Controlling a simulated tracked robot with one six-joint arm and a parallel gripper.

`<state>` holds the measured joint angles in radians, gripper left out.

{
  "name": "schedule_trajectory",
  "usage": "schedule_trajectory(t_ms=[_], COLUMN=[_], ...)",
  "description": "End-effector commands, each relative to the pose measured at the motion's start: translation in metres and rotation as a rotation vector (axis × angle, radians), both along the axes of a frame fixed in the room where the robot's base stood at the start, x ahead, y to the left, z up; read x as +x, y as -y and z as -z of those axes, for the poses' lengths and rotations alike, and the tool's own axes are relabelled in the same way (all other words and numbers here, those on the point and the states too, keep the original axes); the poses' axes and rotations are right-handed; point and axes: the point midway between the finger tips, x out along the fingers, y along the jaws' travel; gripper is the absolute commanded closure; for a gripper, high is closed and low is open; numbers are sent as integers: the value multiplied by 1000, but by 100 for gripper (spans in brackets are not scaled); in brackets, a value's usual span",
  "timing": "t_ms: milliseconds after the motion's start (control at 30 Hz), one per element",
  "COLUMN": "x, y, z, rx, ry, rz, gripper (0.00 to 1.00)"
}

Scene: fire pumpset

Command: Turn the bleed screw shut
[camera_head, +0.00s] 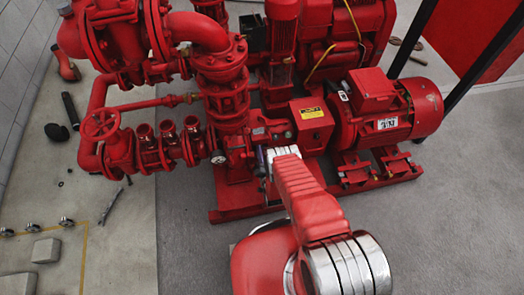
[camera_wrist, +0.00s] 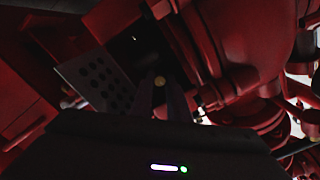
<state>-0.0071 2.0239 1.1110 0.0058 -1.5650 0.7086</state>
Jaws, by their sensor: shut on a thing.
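My gripper (camera_head: 264,168) reaches in at the pump casing, below the tall red pipe column. In the dark wrist view its two fingers (camera_wrist: 160,100) are close together, shut on a small brass-coloured piece (camera_wrist: 160,82) at their tips. This piece appears to be the bleed screw; its turn angle cannot be made out. In the head view my wrist and the pump parts hide it.
A white-faced gauge (camera_head: 218,157) sits left of my gripper. The red motor (camera_head: 385,112) and a box with a yellow label (camera_head: 312,113) stand to the right. A perforated plate (camera_wrist: 95,82) is left of my fingers. Red pipework (camera_wrist: 240,45) is close on the right.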

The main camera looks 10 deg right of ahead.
Motion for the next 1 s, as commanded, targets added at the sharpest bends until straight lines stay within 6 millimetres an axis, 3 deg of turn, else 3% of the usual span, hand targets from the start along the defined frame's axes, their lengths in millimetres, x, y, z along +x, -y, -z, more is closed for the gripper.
schedule_trajectory(t_ms=[667,700,800,1000], x=[-1,-1,-1,-1], y=[2,2,2,1], z=[2,2,2,1], rx=[93,93,93,92], ry=[-6,-6,-5,-3], rz=[4,4,4,3], gripper=[100,84,77,77])
